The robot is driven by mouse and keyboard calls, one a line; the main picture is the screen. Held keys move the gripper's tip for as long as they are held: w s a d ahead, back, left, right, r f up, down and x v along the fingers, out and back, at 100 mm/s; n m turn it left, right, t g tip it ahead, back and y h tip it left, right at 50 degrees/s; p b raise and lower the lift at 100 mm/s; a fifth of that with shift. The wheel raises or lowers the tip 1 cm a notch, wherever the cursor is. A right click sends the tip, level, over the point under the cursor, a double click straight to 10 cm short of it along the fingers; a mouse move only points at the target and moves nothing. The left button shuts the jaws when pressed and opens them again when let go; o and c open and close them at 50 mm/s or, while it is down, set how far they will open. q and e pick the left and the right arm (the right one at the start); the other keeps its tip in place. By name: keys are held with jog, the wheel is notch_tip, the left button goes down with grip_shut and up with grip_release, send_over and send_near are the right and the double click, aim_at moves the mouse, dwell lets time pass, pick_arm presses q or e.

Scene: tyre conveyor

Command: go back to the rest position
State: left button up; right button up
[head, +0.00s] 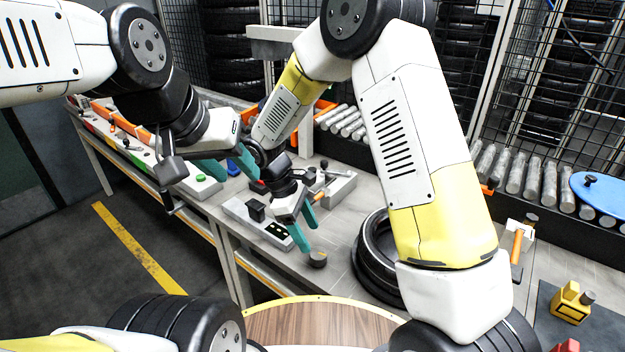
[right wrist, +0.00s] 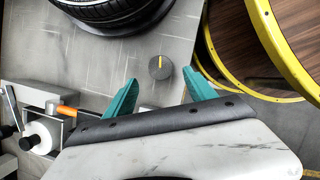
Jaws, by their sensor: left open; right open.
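My left gripper (head: 226,168) is open, with its teal fingers apart above the far-left part of the workbench, near a green button and a blue item. My right gripper (head: 305,228) is open above the bench, left of the lying black tyre (head: 376,262). In the right wrist view its two teal fingers (right wrist: 160,92) stand wide apart with nothing between them. A small dark round knob (right wrist: 160,67) with a yellow mark lies just beyond the fingertips; it also shows in the head view (head: 317,259).
The grey bench (head: 335,235) carries a control box (head: 265,228) and an orange-handled tool (head: 517,245). Roller conveyors (head: 515,170) run behind, with a blue disc (head: 600,195) at right. A yellow-rimmed round wooden top (head: 320,325) is in front. Open floor lies left.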

jog(key=s+d+r+m+t+y, duration=0.1)
jog(key=d+r+m+y, duration=0.15)
jog(key=d+r, duration=0.4)
jog(key=s+d+r+m+t+y, duration=0.1)
jog(key=d+r+m, duration=0.25)
jog(key=r, duration=0.55)
jog(key=s+d+r+m+t+y, duration=0.3)
jog(key=s+d+r+m+t, duration=0.2)
jog(key=s+d+r+m, duration=0.2)
jog(key=s+r+m, duration=0.2)
jog(key=s+r, duration=0.1)
jog(key=s, duration=0.1)
jog(key=shift+d+r, duration=0.2)
jog(key=shift+r, duration=0.1)
